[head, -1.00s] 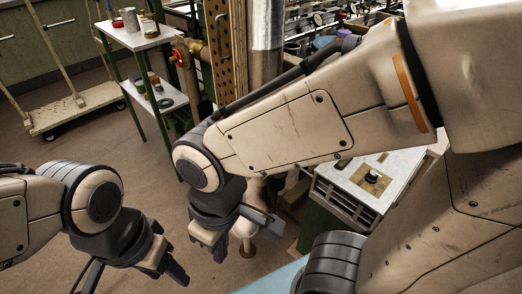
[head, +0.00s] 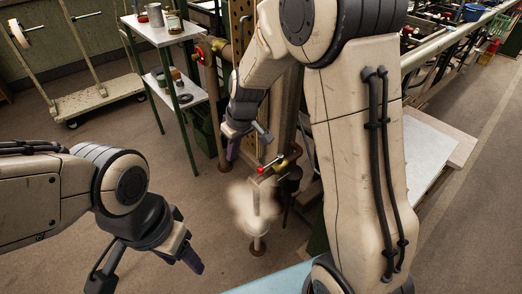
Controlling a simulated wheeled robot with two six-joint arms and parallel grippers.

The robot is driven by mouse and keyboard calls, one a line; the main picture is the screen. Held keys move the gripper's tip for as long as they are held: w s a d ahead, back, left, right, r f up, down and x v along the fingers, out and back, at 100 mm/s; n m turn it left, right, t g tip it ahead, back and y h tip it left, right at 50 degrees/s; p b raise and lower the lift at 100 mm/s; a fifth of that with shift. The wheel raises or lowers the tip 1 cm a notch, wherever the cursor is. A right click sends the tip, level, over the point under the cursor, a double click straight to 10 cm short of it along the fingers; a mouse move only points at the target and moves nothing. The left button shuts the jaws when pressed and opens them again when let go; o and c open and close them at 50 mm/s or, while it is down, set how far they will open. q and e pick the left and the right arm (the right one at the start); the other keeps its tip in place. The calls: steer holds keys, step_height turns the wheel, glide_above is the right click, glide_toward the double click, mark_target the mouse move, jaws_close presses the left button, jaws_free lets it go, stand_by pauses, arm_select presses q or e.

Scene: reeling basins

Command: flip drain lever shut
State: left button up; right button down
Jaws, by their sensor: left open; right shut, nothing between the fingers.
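The drain lever (head: 264,170) has a red end and sits on a brass valve (head: 283,163) on a pipe near the middle of the head view. A pale cloud of steam (head: 242,205) hangs just below it, around an upright pipe. My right gripper (head: 232,154) is shut and empty, pointing down, up and to the left of the lever and apart from it. My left gripper (head: 192,264) is open and empty over the floor at the lower left, well away from the valve. The lever's far side is hard to make out.
Another red valve handle (head: 200,52) is on a pipe at upper left. A small shelf table (head: 160,38) holds jars and tins. A wheeled cart (head: 95,97) stands further left. A long basin bench runs at right, partly behind my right arm. Open floor lies at left.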

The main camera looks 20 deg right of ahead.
steer(key=m+t, duration=0.1)
glide_above(271, 164)
steer(key=w+a, duration=0.2)
step_height(271, 164, down, 6)
steer(key=shift+d+f+h, duration=0.1)
steer(key=shift+f+h, duration=0.05)
steer(key=shift+h, duration=0.25)
steer(key=shift+w+f, duration=0.1)
step_height(271, 164, down, 8)
steer(key=b, duration=0.1)
steer(key=shift+s+f, duration=0.25)
steer(key=shift+s, duration=0.2)
steer(key=shift+d, duration=0.1)
steer(key=shift+b, duration=0.3)
